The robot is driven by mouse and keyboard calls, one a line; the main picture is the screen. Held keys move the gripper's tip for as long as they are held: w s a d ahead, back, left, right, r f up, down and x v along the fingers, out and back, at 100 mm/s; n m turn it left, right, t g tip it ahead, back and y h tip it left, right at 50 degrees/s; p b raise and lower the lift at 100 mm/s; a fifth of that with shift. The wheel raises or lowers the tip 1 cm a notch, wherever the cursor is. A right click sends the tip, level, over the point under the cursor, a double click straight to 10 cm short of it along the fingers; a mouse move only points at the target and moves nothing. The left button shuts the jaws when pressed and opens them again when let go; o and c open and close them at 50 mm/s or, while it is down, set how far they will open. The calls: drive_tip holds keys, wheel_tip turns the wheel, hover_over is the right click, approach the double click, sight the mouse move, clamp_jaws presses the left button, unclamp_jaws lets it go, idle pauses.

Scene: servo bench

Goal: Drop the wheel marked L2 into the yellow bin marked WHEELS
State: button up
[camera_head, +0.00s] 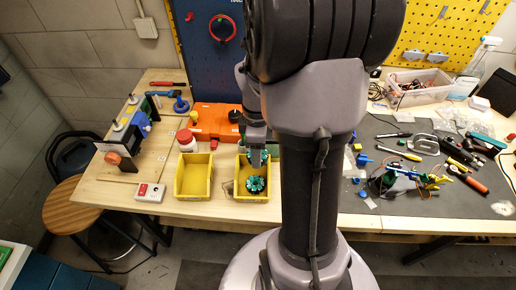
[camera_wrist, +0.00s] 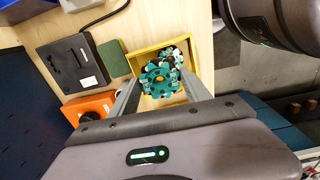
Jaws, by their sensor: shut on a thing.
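My gripper (camera_wrist: 160,82) is shut on a teal wheel (camera_wrist: 160,79), which sits between its two fingers in the wrist view. Any marking on this wheel is too small to read. A second teal wheel (camera_wrist: 174,55) lies in a yellow bin (camera_wrist: 136,62) beyond it. In the head view my gripper (camera_head: 256,158) is over the right yellow bin (camera_head: 241,187), and the lying wheel (camera_head: 256,184) shows inside that bin. The held wheel is mostly hidden there by the gripper. I cannot read any label on the bin.
Another yellow bin (camera_head: 179,181), empty, stands to the left. An orange case (camera_head: 213,119) lies behind the bins. Tools cover the dark mat (camera_head: 400,205) at right.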

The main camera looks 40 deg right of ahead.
drive_tip(key=shift+f, duration=0.7)
drive_tip(key=o, duration=1.6)
drive_tip(key=shift+r, duration=0.1)
wheel_tip(320, 180, up, 17)
drive_tip(key=p, duration=0.6)
drive_tip(key=shift+r, duration=0.15)
drive_tip(key=s+a+f+m+t+b, duration=0.2)
drive_tip(key=a+m+b, duration=0.2)
drive_tip(key=a, duration=0.4)
drive_tip(key=s+a+f+m+t+y+b, duration=0.1)
drive_tip(key=s+a+f+m+t+b, duration=0.1)
drive_tip(key=a, duration=0.6)
drive_tip(key=s+a+f+m+t+y+b, duration=0.1)
drive_tip(key=s+a+f+m+b, duration=0.2)
drive_tip(key=a+m+b, duration=0.3)
drive_tip(key=shift+s+a+f+t+b, duration=0.1)
drive_tip(key=shift+a+f+t+b, duration=0.1)
drive_tip(key=shift+a+b, duration=0.3)
drive_tip(key=shift+a+f+t+b, duration=0.1)
drive_tip(key=shift+a+t+b, duration=0.1)
drive_tip(key=shift+a+b, duration=0.25)
